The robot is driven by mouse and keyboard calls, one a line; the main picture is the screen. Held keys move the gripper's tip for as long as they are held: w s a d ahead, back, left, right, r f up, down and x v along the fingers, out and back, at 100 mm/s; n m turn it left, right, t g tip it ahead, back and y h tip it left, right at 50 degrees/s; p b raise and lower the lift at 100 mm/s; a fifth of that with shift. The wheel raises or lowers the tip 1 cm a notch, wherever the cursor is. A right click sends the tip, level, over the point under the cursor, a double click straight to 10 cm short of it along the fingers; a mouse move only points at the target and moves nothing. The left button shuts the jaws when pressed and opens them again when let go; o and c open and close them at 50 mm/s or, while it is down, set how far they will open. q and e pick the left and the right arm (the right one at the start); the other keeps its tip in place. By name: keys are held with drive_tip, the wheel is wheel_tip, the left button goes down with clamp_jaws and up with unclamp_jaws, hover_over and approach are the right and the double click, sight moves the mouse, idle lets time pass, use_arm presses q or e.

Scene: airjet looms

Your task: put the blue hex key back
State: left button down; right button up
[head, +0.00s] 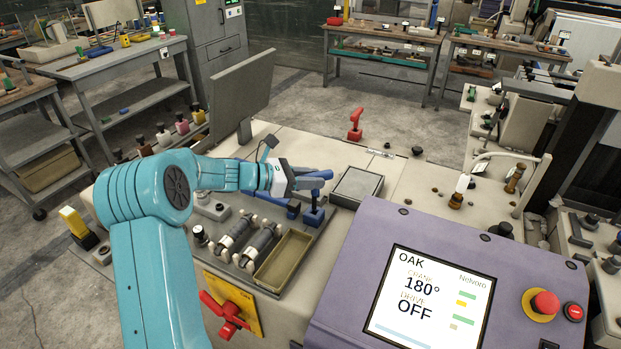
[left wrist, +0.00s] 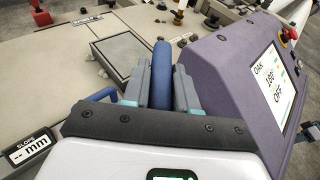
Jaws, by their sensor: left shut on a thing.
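My left gripper (head: 308,182) is shut on the blue hex key (head: 319,174), whose thick blue bar shows between the two fingers in the left wrist view (left wrist: 162,70). It is held above the loom's top, left of a dark grey square plate (head: 357,186). Just below the gripper in the head view stands a blue upright piece with a block-like foot (head: 313,215); I cannot tell whether it joins the held key. A thin blue bent piece (left wrist: 100,95) shows left of the fingers in the left wrist view. My right gripper is not in view.
An olive tray (head: 262,281) and metal rollers lie in front of the gripper. The purple control box (head: 450,250) with a screen stands close on the right. A dark monitor panel (head: 235,95) rises behind my arm. A red lever (head: 355,122) stands behind the plate.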

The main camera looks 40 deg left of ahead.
use_arm(q)
drive_tip(key=shift+f+b, duration=1.65)
drive_tip(key=shift+f, duration=0.7)
unclamp_jaws()
drive_tip(key=shift+r, duration=0.1)
drive_tip(key=shift+s+a, duration=0.1)
drive_tip(key=p+v, duration=0.2)
drive_tip(key=v, duration=0.7)
drive_tip(key=shift+s+a+r+p, duration=0.15)
drive_tip(key=shift+s+r+p, duration=0.05)
drive_tip(key=shift+s+p, duration=0.15)
